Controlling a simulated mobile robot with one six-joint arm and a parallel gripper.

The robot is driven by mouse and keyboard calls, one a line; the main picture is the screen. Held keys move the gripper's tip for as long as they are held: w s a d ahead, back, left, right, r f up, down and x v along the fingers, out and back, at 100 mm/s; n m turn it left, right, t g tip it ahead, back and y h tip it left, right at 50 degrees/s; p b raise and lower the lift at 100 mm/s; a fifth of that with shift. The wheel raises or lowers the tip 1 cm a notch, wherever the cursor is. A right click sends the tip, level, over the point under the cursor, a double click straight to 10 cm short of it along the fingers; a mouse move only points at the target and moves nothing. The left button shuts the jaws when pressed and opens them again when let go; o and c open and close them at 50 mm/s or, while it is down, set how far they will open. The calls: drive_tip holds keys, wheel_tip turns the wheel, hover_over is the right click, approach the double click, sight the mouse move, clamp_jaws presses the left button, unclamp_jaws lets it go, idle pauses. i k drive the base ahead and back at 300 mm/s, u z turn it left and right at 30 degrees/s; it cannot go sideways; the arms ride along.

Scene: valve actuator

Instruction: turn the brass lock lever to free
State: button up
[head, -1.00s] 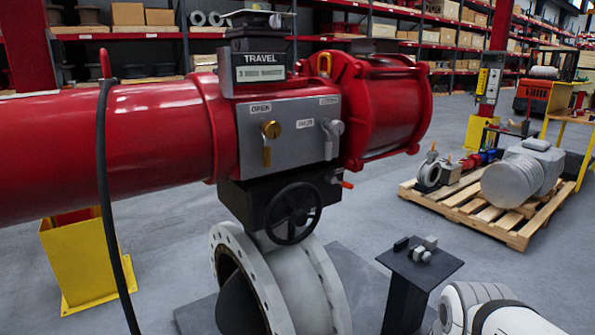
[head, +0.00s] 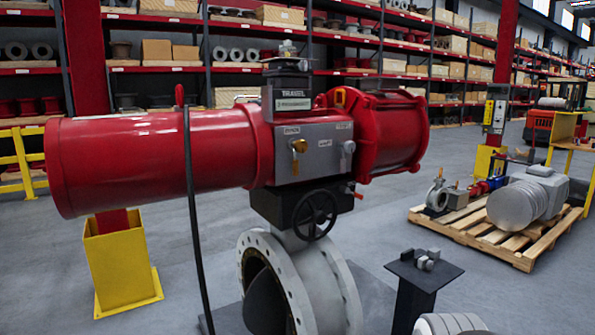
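The brass lock lever (head: 297,150) is on the left part of the grey control panel (head: 317,160) on the red valve actuator (head: 165,155). It has a round brass hub and a handle hanging down below it. A small label sits above it, but its text is too small to read surely. A grey lever (head: 345,152) is on the panel's right side. My gripper is not in view. A white and grey rounded part, probably of my arm, shows at the bottom edge.
A black handwheel (head: 315,215) sits below the panel, above a grey flanged valve (head: 325,295). A black cable hangs in front of the red cylinder. A dark stand (head: 420,280) is at the lower right. A pallet (head: 505,238) with a grey motor lies behind it.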

sight(295, 161)
drive_tip(key=z, duration=0.05)
drive_tip(key=i, duration=1)
drive_tip(key=u, duration=0.1)
